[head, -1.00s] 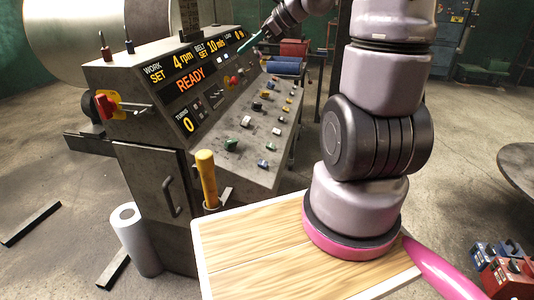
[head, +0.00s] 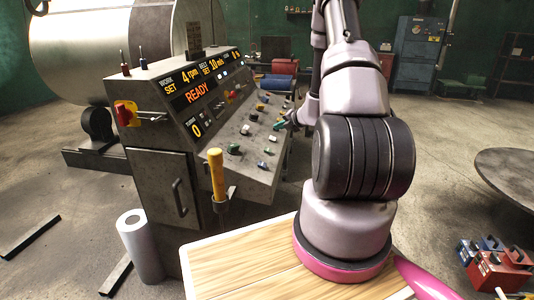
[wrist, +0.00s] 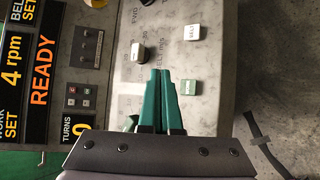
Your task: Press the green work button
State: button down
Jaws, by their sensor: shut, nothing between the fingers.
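The green square button (wrist: 188,87) sits on the grey panel in the wrist view; its label is too small to read surely. My gripper (wrist: 160,72) has teal fingers pressed together, empty, with the tips just left of the green button. I cannot tell the height of the tips above the panel. The display (head: 198,93) reads READY.
A white square button (wrist: 193,32) lies above the green one in the wrist view, and a pale knob (wrist: 138,52) to its upper left. A green knob (head: 233,148) and several other controls stand on the panel. A yellow handle (head: 216,175) rises at its front.

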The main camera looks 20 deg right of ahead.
aim_at(268, 150)
dwell(0.3)
jog(key=shift+w+a+f, duration=0.25)
jog(key=shift+a+f, duration=0.15)
jog(key=shift+f, duration=1)
jog(key=shift+w+a+f, duration=0.3)
jog(key=shift+a+f, duration=0.1)
jog(key=shift+f, duration=0.95)
jog(key=shift+w+a+f, duration=0.25)
jog(key=shift+a+f, duration=0.15)
jog(key=shift+f, duration=1)
jog(key=shift+f, duration=0.15)
jog(key=shift+w+a+f, duration=0.1)
jog(key=shift+w+f, duration=0.05)
jog(key=shift+f, duration=0.1)
